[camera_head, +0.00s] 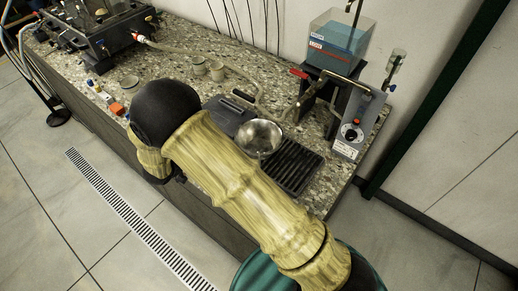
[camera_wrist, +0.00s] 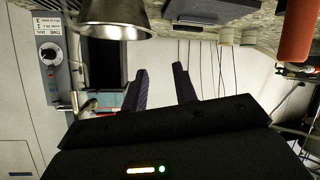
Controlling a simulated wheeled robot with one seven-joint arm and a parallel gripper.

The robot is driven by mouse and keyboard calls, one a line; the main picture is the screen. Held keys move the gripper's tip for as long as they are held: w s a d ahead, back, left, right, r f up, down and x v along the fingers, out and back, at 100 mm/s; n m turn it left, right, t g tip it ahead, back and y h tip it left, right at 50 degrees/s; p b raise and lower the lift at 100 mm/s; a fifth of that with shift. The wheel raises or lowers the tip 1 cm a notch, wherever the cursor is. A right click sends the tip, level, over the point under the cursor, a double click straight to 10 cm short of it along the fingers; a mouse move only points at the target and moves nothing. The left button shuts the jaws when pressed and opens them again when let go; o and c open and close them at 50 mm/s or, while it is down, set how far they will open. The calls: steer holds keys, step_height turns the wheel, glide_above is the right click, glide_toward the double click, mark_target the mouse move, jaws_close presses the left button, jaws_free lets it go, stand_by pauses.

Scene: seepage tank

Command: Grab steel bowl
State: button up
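The steel bowl (camera_head: 262,135) stands on the stone counter, beside the black slotted grate, with its near side close to my arm in the head view. In the wrist view, which looks upside down, the shiny bowl (camera_wrist: 117,18) is cut off by the top edge, left of and above my fingers. My gripper (camera_wrist: 159,78) has its two dark fingers apart with nothing between them. In the head view my gripper is hidden behind my arm.
A black slotted grate (camera_head: 293,172) and a dark flat plate (camera_head: 226,114) lie by the bowl. A grey control box (camera_head: 352,133), a blue-filled tank (camera_head: 337,42) and a hose (camera_head: 190,54) stand behind. Small cups (camera_head: 198,66) are further left.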

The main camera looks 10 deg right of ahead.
steer(key=shift+s+a+f+h, duration=0.2)
steer(key=shift+s+f+h, duration=0.5)
steer(key=shift+s, duration=0.35)
steer(key=shift+w+d, duration=0.1)
steer(key=x, duration=1.2)
steer(key=shift+f+p, duration=0.3)
steer(key=shift+p, duration=0.05)
steer(key=x, duration=0.5)
steer(key=shift+w+f+p, duration=0.1)
steer(key=shift+p, duration=0.3)
